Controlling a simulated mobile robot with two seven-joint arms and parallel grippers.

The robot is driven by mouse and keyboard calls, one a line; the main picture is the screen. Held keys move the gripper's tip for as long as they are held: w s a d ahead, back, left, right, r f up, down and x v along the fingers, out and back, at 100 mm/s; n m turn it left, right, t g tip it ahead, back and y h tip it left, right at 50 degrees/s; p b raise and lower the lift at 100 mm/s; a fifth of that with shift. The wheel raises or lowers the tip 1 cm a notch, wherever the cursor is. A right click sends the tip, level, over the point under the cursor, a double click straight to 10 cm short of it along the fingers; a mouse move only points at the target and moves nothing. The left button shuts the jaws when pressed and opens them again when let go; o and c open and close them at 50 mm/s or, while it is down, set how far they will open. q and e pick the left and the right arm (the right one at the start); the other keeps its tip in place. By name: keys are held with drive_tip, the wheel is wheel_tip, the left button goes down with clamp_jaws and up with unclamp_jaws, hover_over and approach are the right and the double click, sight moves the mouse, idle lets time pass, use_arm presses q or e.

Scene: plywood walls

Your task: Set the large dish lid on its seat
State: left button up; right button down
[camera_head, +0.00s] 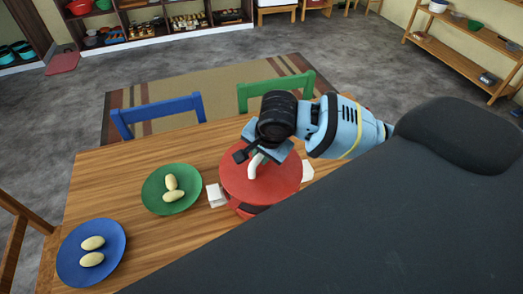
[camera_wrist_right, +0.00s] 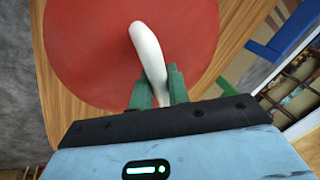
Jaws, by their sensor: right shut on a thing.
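The large dish lid (camera_head: 272,190) is a red disc with a curved white handle (camera_head: 254,168). It fills much of the right wrist view (camera_wrist_right: 90,60). My right gripper (camera_head: 262,152) is above the lid with its green fingers shut on the white handle, as the right wrist view (camera_wrist_right: 157,90) shows. The red dish (camera_head: 238,208) with pale side grips (camera_head: 216,195) is under the lid, mostly hidden by it. A dark band shows between lid and dish at the front; I cannot tell whether they touch. My left gripper is not in view.
On the wooden table (camera_head: 110,190), a green plate (camera_head: 151,203) and a blue plate (camera_head: 72,270) hold pale oval pieces left of the dish. A blue chair (camera_head: 160,112) and a green chair (camera_head: 250,92) stand at the far edge. My dark body covers the lower right.

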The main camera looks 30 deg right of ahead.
sight(262, 169)
drive_tip(key=shift+f, duration=1.2)
drive_tip(key=shift+f, duration=0.5)
idle(0.4)
drive_tip(key=shift+f, duration=0.6)
drive_tip(key=shift+f, duration=0.15)
drive_tip(key=shift+f, duration=0.3)
drive_tip(key=shift+f, duration=0.35)
idle(0.6)
drive_tip(key=c, duration=1.3)
unclamp_jaws()
drive_tip(key=shift+o, duration=0.2)
